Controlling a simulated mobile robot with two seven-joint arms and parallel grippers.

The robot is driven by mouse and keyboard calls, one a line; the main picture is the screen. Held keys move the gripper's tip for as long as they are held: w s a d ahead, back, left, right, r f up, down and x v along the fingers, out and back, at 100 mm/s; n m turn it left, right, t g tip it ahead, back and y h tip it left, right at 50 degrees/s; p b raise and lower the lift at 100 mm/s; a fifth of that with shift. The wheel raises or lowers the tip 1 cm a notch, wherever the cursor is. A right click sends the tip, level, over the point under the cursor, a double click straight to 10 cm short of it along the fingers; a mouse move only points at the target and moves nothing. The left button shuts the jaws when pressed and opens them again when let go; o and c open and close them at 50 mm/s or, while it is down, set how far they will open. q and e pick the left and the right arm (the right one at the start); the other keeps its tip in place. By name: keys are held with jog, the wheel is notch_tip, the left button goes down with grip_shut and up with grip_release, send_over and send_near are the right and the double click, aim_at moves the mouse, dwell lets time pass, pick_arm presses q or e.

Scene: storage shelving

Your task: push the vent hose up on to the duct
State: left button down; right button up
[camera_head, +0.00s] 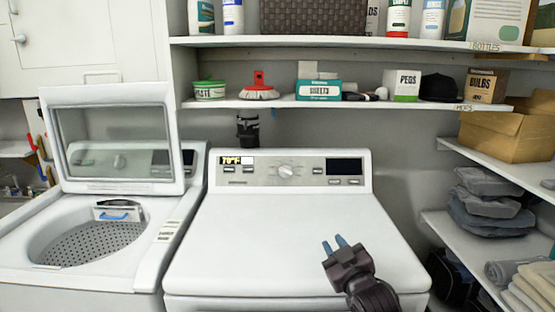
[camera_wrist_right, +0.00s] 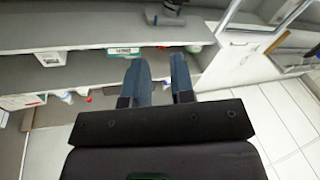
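A short black vent piece (camera_head: 247,130) stands against the wall behind the white dryer (camera_head: 290,240), just under the lower shelf. It looks like a dark collar above a hose. I cannot tell where duct and hose meet, and its lower end is hidden behind the dryer's control panel. My right gripper (camera_head: 335,244) is above the front right of the dryer's lid, well in front and to the right of the vent piece. Its two blue-grey fingers are apart and empty, as the right wrist view (camera_wrist_right: 158,68) also shows. My left gripper is not in view.
A washer (camera_head: 175,235) with its lid raised stands at left. The lower shelf (camera_head: 290,102) over the dryer holds a green tub, red brush and boxes. Side shelves (camera_head: 480,230) at right hold folded cloths and a cardboard box (camera_head: 505,130). The dryer's top is clear.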

jog(key=s+d+f+m+g+h, duration=0.1)
jog(key=s+d+f, duration=0.3)
jog(key=s+f, duration=0.5)
jog(key=s+d+f+m+g+h, duration=0.2)
jog(key=s+d+f, duration=0.3)
jog(key=s+f, duration=0.4)
jog(key=s+d+f+m+g+h, duration=0.2)
jog(key=s+d+f, duration=0.3)
jog(key=s+f, duration=0.5)
jog(key=s+m+g, duration=0.1)
jog(key=s, duration=0.4)
jog(key=shift+s+d+g, duration=0.25)
jog(key=shift+s+g, duration=0.15)
jog(key=shift+o, duration=0.3)
jog(key=shift+f, duration=0.1)
